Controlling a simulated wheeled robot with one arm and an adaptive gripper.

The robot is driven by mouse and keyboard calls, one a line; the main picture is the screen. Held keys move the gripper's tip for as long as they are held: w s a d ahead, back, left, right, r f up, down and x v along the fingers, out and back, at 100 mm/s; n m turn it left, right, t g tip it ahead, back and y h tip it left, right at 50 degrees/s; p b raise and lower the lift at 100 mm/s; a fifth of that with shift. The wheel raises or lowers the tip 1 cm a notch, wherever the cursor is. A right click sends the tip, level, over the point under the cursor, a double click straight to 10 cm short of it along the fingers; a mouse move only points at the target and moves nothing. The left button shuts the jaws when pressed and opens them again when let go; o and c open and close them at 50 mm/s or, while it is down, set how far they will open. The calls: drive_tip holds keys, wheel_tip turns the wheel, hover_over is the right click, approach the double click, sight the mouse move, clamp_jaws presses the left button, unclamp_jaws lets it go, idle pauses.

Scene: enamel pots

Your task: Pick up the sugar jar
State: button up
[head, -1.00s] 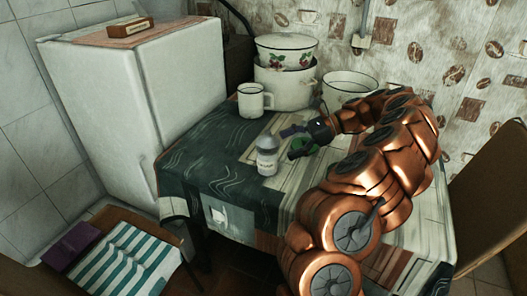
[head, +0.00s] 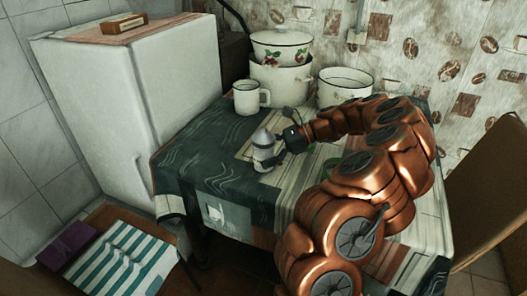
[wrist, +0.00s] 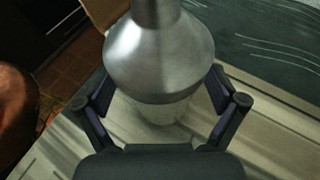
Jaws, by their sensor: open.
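The sugar jar (head: 263,151), with a grey metal cone-shaped top and a pale lower body, stands upright on the table. My gripper (head: 274,157) is at the jar's right side in the head view, with its fingers open around the jar. In the wrist view, the jar (wrist: 160,50) stands between the two dark fingers of my gripper (wrist: 161,90), one on each side. Gaps show between the fingers and the jar's lower body. The jar's top end is cut off by the upper edge of the wrist view.
A white mug (head: 246,99) stands behind the jar. Behind it are stacked enamel pots (head: 279,82) and another white pot (head: 345,84). A white fridge (head: 150,95) stands left of the table (head: 205,165). The dark cloth area left of the jar is clear.

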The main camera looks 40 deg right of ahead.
drive_tip(key=shift+c, duration=0.2)
drive_tip(key=c, duration=1.6)
